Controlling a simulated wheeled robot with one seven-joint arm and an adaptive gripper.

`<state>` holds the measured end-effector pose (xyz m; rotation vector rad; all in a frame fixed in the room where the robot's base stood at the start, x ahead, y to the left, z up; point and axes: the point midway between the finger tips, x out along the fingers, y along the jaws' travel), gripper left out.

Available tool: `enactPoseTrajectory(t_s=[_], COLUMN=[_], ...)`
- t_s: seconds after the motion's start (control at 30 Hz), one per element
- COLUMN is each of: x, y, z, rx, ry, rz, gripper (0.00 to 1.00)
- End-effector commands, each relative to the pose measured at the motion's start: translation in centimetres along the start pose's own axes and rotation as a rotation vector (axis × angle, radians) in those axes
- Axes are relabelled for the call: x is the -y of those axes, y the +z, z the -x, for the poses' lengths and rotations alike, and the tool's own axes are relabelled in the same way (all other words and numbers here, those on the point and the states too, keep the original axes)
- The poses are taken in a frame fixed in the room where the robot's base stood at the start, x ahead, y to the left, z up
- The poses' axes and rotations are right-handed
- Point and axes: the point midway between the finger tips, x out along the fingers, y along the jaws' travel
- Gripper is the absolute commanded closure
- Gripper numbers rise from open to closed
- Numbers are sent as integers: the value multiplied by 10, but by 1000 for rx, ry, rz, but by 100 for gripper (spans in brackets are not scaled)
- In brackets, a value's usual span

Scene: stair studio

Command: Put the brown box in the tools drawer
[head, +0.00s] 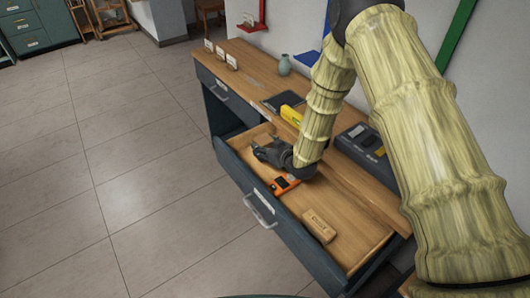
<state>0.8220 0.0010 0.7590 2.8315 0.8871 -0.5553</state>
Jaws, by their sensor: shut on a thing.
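The open drawer (377,240) is pulled out of the workbench, with a wooden inside and a dark grey front. A light label (264,195) above its handle is too small to read. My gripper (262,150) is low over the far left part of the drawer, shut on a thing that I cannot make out. A brown block (320,226) with dark lettering lies flat in the near part, apart from my gripper; I cannot tell if it is the brown box. An orange and black tool (286,184) lies between them, close to my gripper's wrist.
On the bench top (345,180) are a yellow tool (291,116), a dark flat pad (280,101), a dark case (363,146), a vase (285,65) and small white cards (220,53). Another drawer (227,88) is shut at the left. The tiled floor (130,170) is clear.

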Motion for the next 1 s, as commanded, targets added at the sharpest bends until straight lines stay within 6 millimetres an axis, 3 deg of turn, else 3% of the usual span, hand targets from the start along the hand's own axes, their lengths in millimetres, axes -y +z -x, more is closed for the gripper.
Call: enactPoseTrajectory(t_s=[0.27,1.0], x=[0,0], y=[27,38], z=[-11,-16], rx=[0,-1], ry=[0,0], rz=[0,0], gripper=[71,71])
